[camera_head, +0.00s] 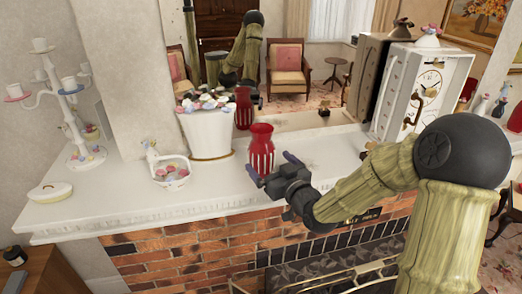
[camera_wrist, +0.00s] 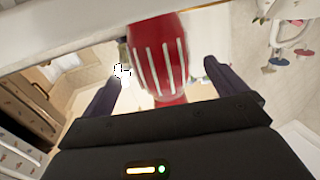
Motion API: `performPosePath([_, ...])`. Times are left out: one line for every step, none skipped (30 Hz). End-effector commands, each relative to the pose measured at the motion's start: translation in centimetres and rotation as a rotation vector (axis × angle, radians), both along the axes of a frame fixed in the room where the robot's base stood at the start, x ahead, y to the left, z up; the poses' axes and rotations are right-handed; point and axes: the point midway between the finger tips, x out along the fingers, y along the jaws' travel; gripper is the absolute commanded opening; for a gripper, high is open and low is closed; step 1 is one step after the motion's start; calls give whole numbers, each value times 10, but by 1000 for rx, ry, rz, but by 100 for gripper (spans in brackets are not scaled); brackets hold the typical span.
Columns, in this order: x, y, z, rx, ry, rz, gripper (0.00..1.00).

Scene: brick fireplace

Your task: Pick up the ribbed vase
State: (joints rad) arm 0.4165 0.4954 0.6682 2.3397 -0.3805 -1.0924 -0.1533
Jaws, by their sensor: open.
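The ribbed vase (camera_head: 261,150) is red with pale vertical ribs and stands upright on the white mantel shelf (camera_head: 120,205). My gripper (camera_head: 270,167) is at the front of the vase, low on its body, with its fingers apart. In the wrist view the vase (camera_wrist: 160,60) shows between the two fingers of my open gripper (camera_wrist: 162,80), with its top and bottom ends partly cut off or hidden. I cannot tell whether either finger touches it.
A white planter of flowers (camera_head: 207,133) stands just left of the vase. A small flower basket (camera_head: 171,172), a lidded dish (camera_head: 50,192) and a white candelabra (camera_head: 72,110) are further left. A white clock (camera_head: 425,90) stands right. A mirror (camera_head: 300,60) backs the shelf.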

Motion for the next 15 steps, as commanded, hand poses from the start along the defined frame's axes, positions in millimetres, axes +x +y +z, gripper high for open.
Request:
performPosePath([0,0,0,0,0,0,97])
performPosePath([0,0,0,0,0,-1,97])
performPosePath([0,0,0,0,0,-1,97])
performPosePath([0,0,0,0,0,-1,97])
performPosePath([0,-1,0,0,0,-1,97])
performPosePath([0,-1,0,0,0,-1,97])
performPosePath([0,0,0,0,0,-1,97])
performPosePath([1,0,0,0,0,-1,97])
performPosePath([2,1,1,0,0,-1,97])
performPosePath([3,1,2,1,0,-1,97])
performPosePath([4,2,3,1,0,-1,97])
performPosePath([7,4,4,1,0,0,97])
performPosePath([9,6,5,2,1,0,97])
performPosePath([12,8,6,3,2,0,97])
performPosePath([16,11,8,3,2,-1,97])
